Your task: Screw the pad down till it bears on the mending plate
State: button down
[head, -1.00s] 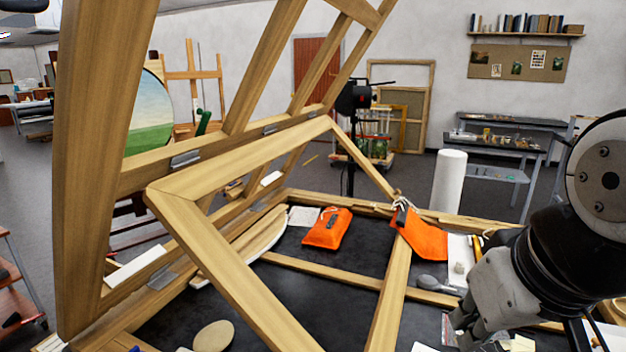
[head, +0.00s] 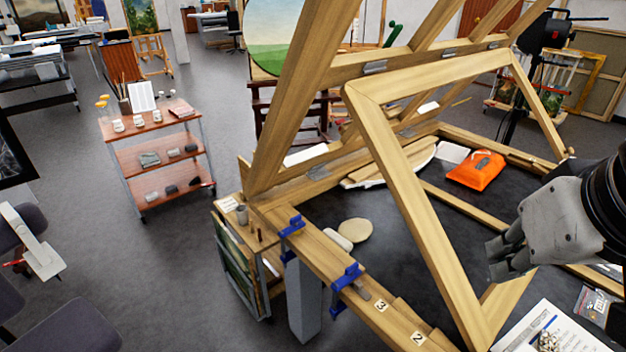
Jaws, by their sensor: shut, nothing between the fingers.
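Two blue clamps sit on the wooden rail at the left of the bench in the head view, one at the corner (head: 291,226) and one nearer to me (head: 346,279). Their pads are too small to make out. My gripper (head: 494,262) is at the right, shut and empty, over the dark bench and well apart from both clamps.
A tilted wooden stretcher frame (head: 418,205) stands between my gripper and the clamps. An orange pouch (head: 476,169) and a round tan disc (head: 355,231) lie on the bench. A printed sheet (head: 548,328) lies at the near right. A shelved trolley (head: 160,157) stands beyond open floor at left.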

aim_at(350, 271)
jog(key=u, duration=0.4)
jog(key=k+l, duration=0.1)
jog(key=k, duration=0.3)
jog(key=i+j, duration=0.2)
jog(key=i+j+z, duration=0.1)
jog(key=j, duration=0.3)
jog(key=i+j+z, duration=0.1)
jog(key=i+j, duration=0.4)
jog(key=j, duration=0.2)
